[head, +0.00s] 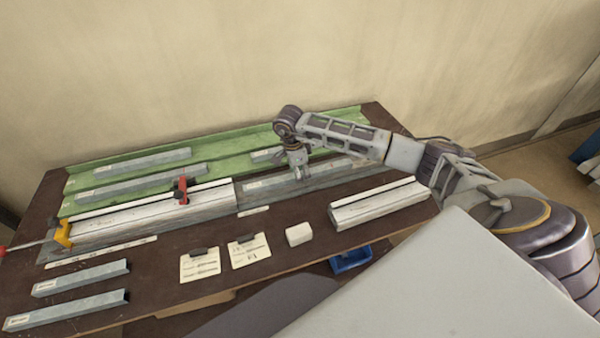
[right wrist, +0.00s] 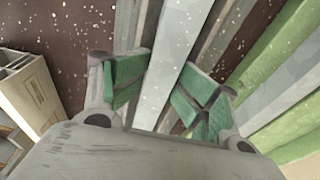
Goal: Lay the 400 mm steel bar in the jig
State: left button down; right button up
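The right gripper (head: 299,176) points down over the right half of the jig. In the right wrist view its green pads (right wrist: 168,62) close in on both sides of a pale grey steel bar (right wrist: 183,38) and look shut on it. In the head view this labelled bar (head: 262,186) lies along the jig line, right of the white profile; whether it rests fully on the jig is hard to tell. The jig (head: 385,168) is a long grey base with a white profile (head: 140,214) on its left half. My left gripper is out of view.
A green rack (head: 232,149) with several steel bars stands behind. A red clamp (head: 181,187) and a yellow clamp (head: 63,234) sit at the left. Two loose bars (head: 80,278), label cards (head: 200,265), a white block (head: 298,234) and a pale profile (head: 378,205) lie in front.

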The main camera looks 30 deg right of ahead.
jog(key=shift+s+a+r+p, duration=0.1)
jog(key=shift+a+r+p, duration=0.05)
jog(key=shift+p, duration=0.15)
jog(key=shift+r+p, duration=0.35)
jog(key=shift+r, duration=0.15)
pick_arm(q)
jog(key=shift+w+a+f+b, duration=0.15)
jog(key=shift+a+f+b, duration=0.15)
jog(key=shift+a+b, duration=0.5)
pick_arm(e)
notch_tip(320, 180, up, 12)
jog(key=a, duration=0.1)
jog(key=shift+w+a, duration=0.25)
jog(key=shift+w, duration=0.1)
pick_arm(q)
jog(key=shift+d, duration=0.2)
pick_arm(e)
jog(key=shift+f, duration=0.1)
